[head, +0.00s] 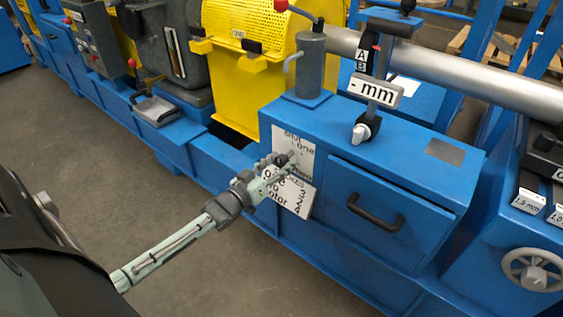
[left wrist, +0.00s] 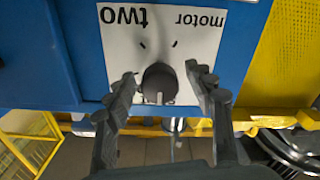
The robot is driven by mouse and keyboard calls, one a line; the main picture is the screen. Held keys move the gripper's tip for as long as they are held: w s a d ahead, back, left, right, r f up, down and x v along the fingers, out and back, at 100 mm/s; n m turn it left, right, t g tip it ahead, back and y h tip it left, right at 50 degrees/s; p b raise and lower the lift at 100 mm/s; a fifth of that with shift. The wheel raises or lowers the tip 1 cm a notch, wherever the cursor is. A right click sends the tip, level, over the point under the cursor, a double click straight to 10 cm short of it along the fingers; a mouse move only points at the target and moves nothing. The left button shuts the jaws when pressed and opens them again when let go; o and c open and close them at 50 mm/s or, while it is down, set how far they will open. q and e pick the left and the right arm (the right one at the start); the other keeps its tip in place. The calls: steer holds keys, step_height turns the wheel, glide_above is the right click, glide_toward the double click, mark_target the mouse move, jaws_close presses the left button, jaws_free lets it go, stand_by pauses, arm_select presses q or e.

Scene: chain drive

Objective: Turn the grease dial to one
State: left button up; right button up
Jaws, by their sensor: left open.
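A round dark dial knob (left wrist: 160,78) stands on a white label plate (left wrist: 205,50) in the left wrist view. The plate's words "two" and "motor" appear upside down there, with short tick marks beside the knob. A pale mark shows at the knob's lower edge in that picture. My left gripper (left wrist: 162,84) is open, with one finger on each side of the knob; I cannot tell whether they touch it. My right gripper is out of view.
The plate is on a blue cabinet beside a drawer with a black handle (head: 376,213). Above are a grey cylinder (head: 310,62), a white knob (head: 361,132) and a "- mm" sign (head: 374,90). A yellow guard (head: 245,65) stands behind. The grey floor in front is clear.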

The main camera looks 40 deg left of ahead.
arm_select(q)
steer(key=shift+w, duration=0.15)
steer(key=c, duration=1.2)
steer(key=shift+o, duration=0.2)
